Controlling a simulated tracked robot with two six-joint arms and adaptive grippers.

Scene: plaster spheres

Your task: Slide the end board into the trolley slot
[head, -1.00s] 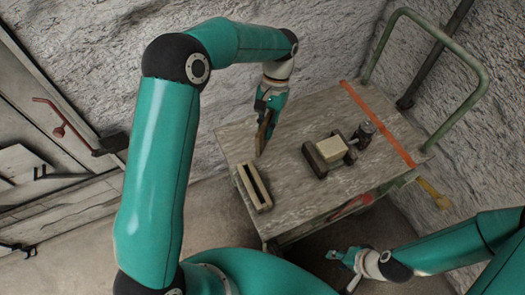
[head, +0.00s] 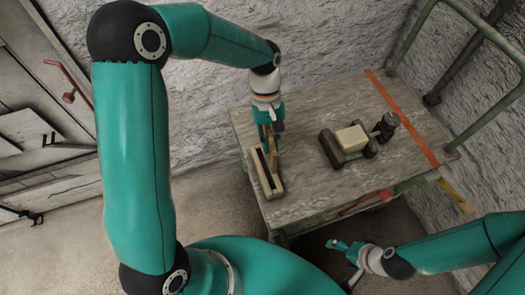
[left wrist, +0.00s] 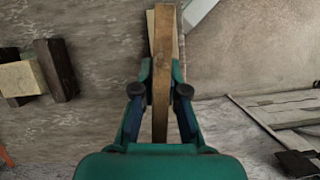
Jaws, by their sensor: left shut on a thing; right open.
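The end board (left wrist: 164,60) is a narrow brown wooden piece, upright in the left wrist view. My left gripper (head: 270,138) is shut on it, with the fingers on both sides of the board in the left wrist view (left wrist: 160,100). The trolley slot is in a pale wooden block (head: 276,189) with a dark groove at the trolley's left edge. The board's lower end is at or just over this block; I cannot tell whether it is in the groove. My right gripper (head: 345,251) is open and empty, low in front of the trolley.
The trolley top (head: 325,195) also bears a pale block (head: 352,138) between dark wooden pieces (head: 331,150), and a dark cylinder (head: 388,122). An orange stripe (head: 402,118) crosses the top near the green handle rail (head: 470,20). The top's front middle is clear.

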